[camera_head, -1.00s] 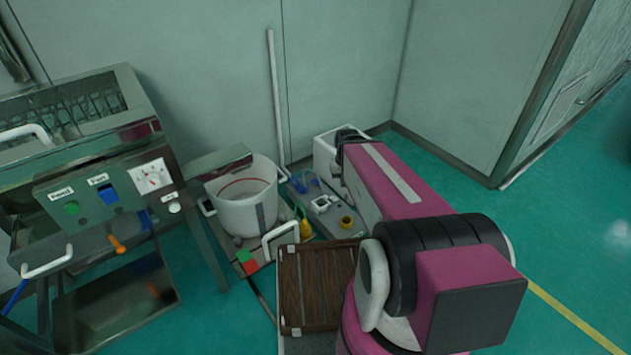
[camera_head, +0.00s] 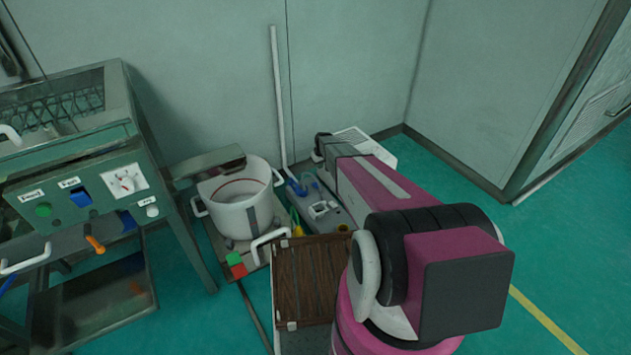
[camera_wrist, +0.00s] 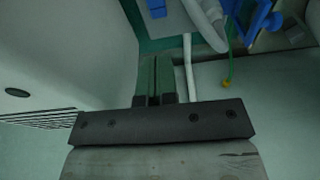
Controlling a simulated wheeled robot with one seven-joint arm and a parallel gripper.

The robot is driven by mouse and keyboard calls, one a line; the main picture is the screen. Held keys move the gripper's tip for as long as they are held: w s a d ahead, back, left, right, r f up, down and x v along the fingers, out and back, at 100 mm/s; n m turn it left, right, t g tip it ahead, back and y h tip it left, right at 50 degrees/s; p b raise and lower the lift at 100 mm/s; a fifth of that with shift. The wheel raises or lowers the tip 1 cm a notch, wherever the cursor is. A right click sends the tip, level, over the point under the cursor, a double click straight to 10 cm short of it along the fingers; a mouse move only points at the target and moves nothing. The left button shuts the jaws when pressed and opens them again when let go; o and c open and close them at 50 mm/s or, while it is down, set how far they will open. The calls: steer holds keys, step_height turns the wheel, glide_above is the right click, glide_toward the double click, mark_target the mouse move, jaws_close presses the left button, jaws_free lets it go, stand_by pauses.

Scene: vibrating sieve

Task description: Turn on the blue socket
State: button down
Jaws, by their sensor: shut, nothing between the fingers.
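Small blue fittings (camera_head: 297,187) sit on the floor-level grey unit beside the white pole in the head view. In the wrist view a blue valve-like part (camera_wrist: 262,20) shows at the top right and a blue block (camera_wrist: 158,8) at the top edge. I cannot tell which of them is the blue socket. My gripper (camera_wrist: 154,62) is shut and empty, with its green fingers pressed together. It is apart from both blue parts in the wrist picture. In the head view my arm reaches towards the white box by the wall, and the fingers are not visible.
A white box (camera_head: 372,140) stands against the wall. A white bucket (camera_head: 243,217) and a brown slatted crate (camera_head: 308,270) stand left of my arm. The machine's control panel (camera_head: 110,190) is at the left. Green floor is open at the right.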

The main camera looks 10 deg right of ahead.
mark_target(317, 185)
steer(key=shift+w+f, duration=0.85)
steer(key=shift+w, duration=0.25)
steer(key=shift+f, duration=0.1)
steer(key=f, duration=0.4)
steer(key=w+f, duration=0.1)
steer(key=f, duration=0.7)
steer(key=shift+w+a+f, duration=0.15)
steer(key=shift+a+f, duration=0.05)
steer(key=shift+a, duration=0.1)
steer(key=shift+f, duration=0.55)
steer(key=shift+s, duration=0.2)
